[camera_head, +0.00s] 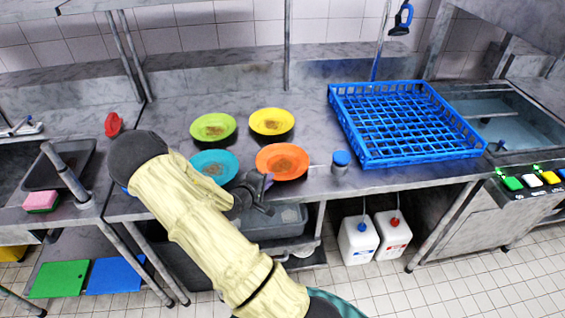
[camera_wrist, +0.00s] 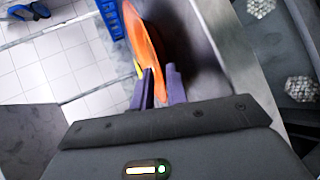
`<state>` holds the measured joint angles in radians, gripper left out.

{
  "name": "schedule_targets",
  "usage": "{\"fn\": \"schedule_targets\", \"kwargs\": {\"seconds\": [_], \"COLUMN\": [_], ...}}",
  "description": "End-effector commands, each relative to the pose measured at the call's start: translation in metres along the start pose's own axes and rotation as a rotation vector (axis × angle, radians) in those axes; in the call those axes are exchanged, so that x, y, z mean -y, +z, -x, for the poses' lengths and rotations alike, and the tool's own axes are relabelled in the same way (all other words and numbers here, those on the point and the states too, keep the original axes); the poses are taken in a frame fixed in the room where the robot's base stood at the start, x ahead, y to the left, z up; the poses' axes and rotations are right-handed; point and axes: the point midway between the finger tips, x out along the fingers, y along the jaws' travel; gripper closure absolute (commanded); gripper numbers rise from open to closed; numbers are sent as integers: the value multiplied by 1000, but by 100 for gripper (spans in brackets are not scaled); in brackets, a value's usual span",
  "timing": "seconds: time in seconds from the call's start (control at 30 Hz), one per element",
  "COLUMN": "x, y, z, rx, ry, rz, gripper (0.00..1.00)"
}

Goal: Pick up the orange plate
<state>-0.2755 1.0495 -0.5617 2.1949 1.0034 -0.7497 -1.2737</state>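The orange plate (camera_head: 284,161), with a brown smear in its middle, sits at the front edge of the steel counter. It looks level there. My gripper (camera_head: 268,181) is at the plate's front left rim. In the wrist view the plate (camera_wrist: 146,38) shows nearly edge-on. Its near rim reaches in between the two purple fingers of my gripper (camera_wrist: 160,82). The fingers are close together, one on each side of the rim. Whether they press on it is not clear.
A teal plate (camera_head: 215,165) lies just left, with green (camera_head: 213,127) and yellow (camera_head: 271,122) plates behind. A small blue-topped jar (camera_head: 341,162) and a blue dish rack (camera_head: 405,122) stand to the right. A grey tub (camera_head: 285,222) is below the counter.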

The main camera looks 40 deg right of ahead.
Motion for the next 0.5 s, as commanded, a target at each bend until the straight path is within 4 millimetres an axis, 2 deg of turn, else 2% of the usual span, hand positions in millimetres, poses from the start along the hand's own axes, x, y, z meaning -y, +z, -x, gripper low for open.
{"fn": "schedule_targets", "kwargs": {"seconds": [0.13,0.5], "x": [0,0], "y": [0,0], "z": [-16,-18], "rx": [1,-1], "ry": [1,0], "rz": [0,0], "gripper": [85,85]}}
